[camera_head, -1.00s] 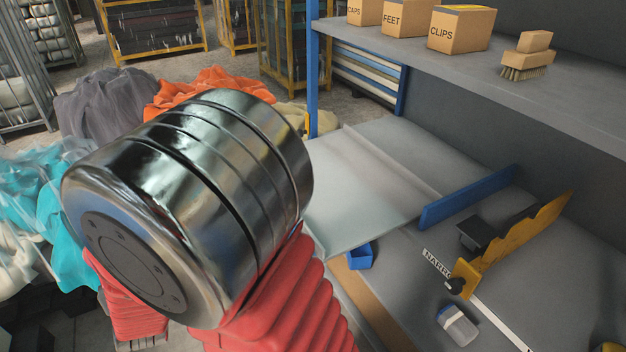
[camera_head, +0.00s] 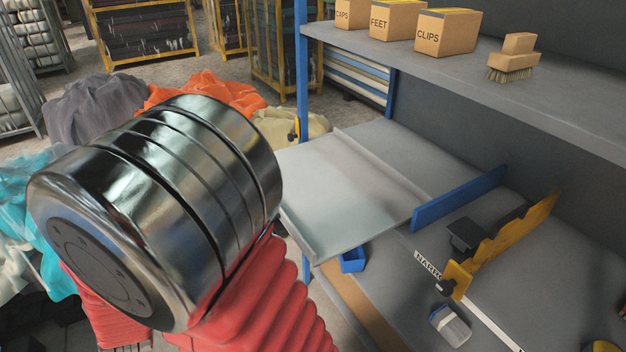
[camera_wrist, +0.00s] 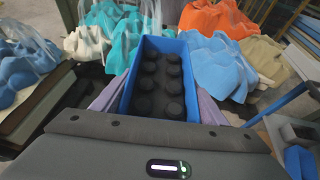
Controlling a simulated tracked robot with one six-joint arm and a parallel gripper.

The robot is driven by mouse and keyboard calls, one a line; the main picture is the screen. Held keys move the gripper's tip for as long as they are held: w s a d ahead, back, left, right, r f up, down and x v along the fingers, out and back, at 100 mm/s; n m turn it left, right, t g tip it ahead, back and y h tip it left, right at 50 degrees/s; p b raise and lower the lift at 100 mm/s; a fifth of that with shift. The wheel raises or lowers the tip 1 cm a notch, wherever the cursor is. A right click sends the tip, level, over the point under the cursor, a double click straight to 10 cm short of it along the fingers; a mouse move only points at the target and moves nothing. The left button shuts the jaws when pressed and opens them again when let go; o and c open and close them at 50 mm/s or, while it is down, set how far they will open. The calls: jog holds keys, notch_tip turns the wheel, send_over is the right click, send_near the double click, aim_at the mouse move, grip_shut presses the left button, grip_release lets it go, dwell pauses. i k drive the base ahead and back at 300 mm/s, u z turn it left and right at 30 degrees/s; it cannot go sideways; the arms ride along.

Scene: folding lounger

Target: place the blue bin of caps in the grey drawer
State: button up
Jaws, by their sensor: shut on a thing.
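The blue bin (camera_wrist: 165,44) shows in the wrist view, upright, with several round black caps (camera_wrist: 153,84) inside. My gripper (camera_wrist: 160,100) is shut on it, with one grey-purple finger along each side. Heaps of cloth lie beyond and below the bin. In the head view my arm's metal joint and red sleeve hide the gripper and the held bin. I cannot make out a grey drawer in either view.
A grey bench with a raised pale panel (camera_head: 350,190) stands at right, with a blue upright strip (camera_head: 458,198) and a yellow toothed guide (camera_head: 505,245). A small blue container (camera_head: 353,260) is near its edge. Boxes (camera_head: 446,37) and a brush (camera_head: 513,60) sit on the shelf above.

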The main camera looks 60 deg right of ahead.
aim_at(327, 182)
jog(key=i, duration=0.9)
jog(key=z, duration=0.05)
